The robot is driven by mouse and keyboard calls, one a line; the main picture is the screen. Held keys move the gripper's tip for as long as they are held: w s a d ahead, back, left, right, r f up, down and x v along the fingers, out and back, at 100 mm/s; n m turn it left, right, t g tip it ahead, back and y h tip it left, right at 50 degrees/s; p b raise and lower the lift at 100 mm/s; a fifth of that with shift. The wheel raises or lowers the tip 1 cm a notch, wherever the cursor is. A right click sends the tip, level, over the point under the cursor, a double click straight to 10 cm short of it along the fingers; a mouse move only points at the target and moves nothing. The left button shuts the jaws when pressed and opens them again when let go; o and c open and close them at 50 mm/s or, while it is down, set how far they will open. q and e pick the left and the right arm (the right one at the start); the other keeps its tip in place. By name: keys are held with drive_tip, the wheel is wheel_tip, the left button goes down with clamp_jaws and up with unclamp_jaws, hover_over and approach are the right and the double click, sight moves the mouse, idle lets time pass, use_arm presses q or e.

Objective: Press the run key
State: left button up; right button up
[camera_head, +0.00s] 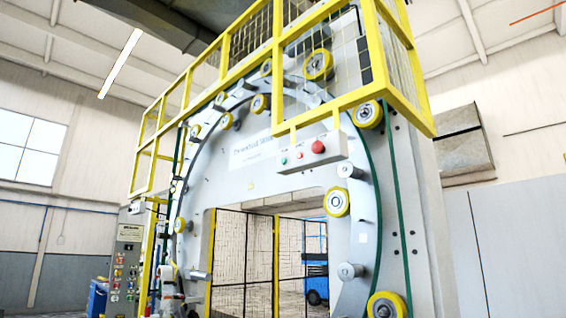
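A white push-button box (306,154) hangs under the yellow guard frame on the front of the wrapping machine. A grey control panel (126,265) with several coloured buttons and lamps stands at the lower left. I cannot tell which button is the run key. Neither of my grippers can be made out in this view.
The grey ring-shaped machine (230,120) with several yellow rollers (337,202) fills the middle. A yellow railing (235,65) runs around its top. Mesh fencing (243,262) and a blue cart (317,275) show through its opening. A blue object (97,298) stands beside the panel.

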clamp_jaws()
idle(1.4)
